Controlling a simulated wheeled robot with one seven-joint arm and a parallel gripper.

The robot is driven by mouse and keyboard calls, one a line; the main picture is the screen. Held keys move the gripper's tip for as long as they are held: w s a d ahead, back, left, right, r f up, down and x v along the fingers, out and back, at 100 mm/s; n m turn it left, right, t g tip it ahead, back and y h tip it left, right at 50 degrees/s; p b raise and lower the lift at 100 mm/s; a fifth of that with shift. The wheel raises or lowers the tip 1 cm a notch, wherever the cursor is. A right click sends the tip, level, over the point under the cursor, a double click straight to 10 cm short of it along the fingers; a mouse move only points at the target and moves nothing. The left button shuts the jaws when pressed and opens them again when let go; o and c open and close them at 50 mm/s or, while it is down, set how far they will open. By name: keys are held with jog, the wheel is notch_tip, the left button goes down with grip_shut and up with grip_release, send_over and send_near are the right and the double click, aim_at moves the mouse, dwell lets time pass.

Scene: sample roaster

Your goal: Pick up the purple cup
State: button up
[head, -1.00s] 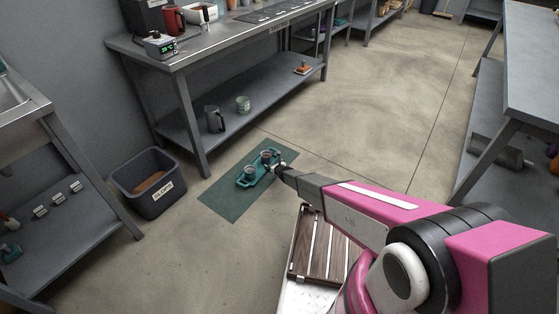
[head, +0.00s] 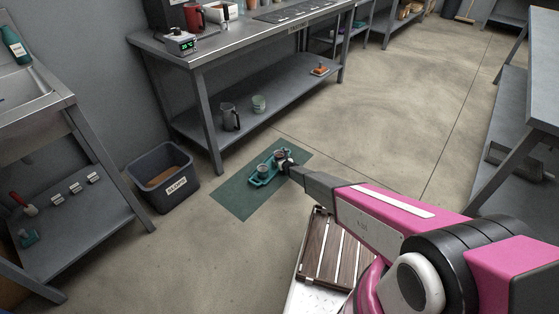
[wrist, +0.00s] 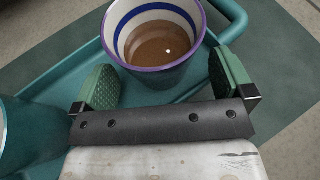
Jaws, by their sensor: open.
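The purple cup (wrist: 155,35) has a purple rim, a white inside with a blue band, and brown liquid in it. It stands upright on a teal tray (wrist: 75,60). In the head view it is the small cup (head: 280,153) at the tray's far end, partly hidden by my gripper (head: 286,163). In the wrist view my gripper (wrist: 165,82) is open, with its green finger pads apart on either side of the cup's near part. Nothing is held. A teal cup (wrist: 28,135) is at the left; the head view shows a second cup (head: 262,170) on the tray.
The tray lies on a dark green mat (head: 235,198) on the floor. A slops bin (head: 165,178) stands to the left. A steel bench (head: 240,45) with a lower shelf holding a jug (head: 230,118) and a green cup (head: 259,103) is behind.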

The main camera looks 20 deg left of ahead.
jog(key=shift+w+a+f, duration=0.35)
jog(key=shift+w+f, duration=0.1)
jog(key=shift+f, duration=0.15)
jog(key=c, duration=1.1)
jog(key=shift+s, duration=0.1)
jog(key=shift+c, duration=0.2)
jog(key=shift+s, duration=0.1)
